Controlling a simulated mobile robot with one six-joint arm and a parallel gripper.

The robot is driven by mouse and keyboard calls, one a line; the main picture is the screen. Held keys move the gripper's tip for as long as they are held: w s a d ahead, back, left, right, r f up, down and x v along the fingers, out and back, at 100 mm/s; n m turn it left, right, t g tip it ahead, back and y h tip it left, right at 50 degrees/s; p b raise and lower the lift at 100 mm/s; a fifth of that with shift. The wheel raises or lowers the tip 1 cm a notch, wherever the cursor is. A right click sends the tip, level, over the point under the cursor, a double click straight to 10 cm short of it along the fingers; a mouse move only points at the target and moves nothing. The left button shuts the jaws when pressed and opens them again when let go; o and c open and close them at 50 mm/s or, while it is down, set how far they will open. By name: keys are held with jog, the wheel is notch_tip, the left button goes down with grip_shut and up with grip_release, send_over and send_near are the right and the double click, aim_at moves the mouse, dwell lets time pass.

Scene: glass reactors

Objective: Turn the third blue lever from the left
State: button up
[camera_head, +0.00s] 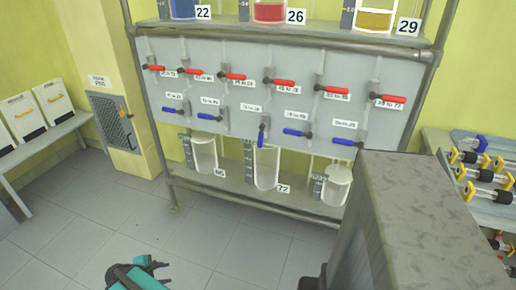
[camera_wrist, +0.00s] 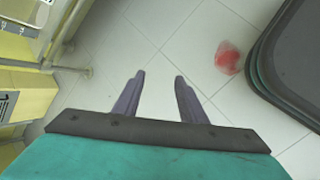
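The third blue lever from the left (camera_head: 262,136) is on the grey panel and points straight down. The other blue levers lie nearly level: the first (camera_head: 172,110), the second (camera_head: 210,117), the one right of the third (camera_head: 296,133) and the rightmost (camera_head: 344,142). My gripper (camera_head: 160,268) is low over the floor at the bottom of the head view, well apart from the panel. In the wrist view its two fingers (camera_wrist: 159,78) are spread with only floor tiles between them.
Several red levers (camera_head: 284,82) run above the blue ones. Glass vessels (camera_head: 266,168) stand on the lower shelf (camera_head: 230,190). A grey block (camera_head: 410,200) stands in front at right. Open tiled floor (camera_head: 90,215) lies at left. A red blurred patch (camera_wrist: 229,58) shows in the wrist view.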

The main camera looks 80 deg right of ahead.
jog(key=s+d+r+n+h+b, duration=0.1)
jog(key=d+r+h, duration=0.15)
jog(key=d, duration=0.45)
jog(key=s+d+r+n+h+b, duration=0.15)
jog(key=d+r, duration=0.25)
jog(key=d, duration=0.4)
jog(key=n+g+h+b, duration=0.4)
jog(key=n+h+b, duration=0.1)
jog(key=n+h, duration=0.15)
send_near(259, 142)
jog(key=a, duration=0.2)
jog(key=shift+w+a+r, duration=0.1)
jog(key=shift+w+a, duration=0.1)
jog(key=shift+w, duration=0.25)
jog(key=shift+d, duration=0.1)
jog(key=shift+b+x, duration=1)
jog(key=shift+x, duration=5.8)
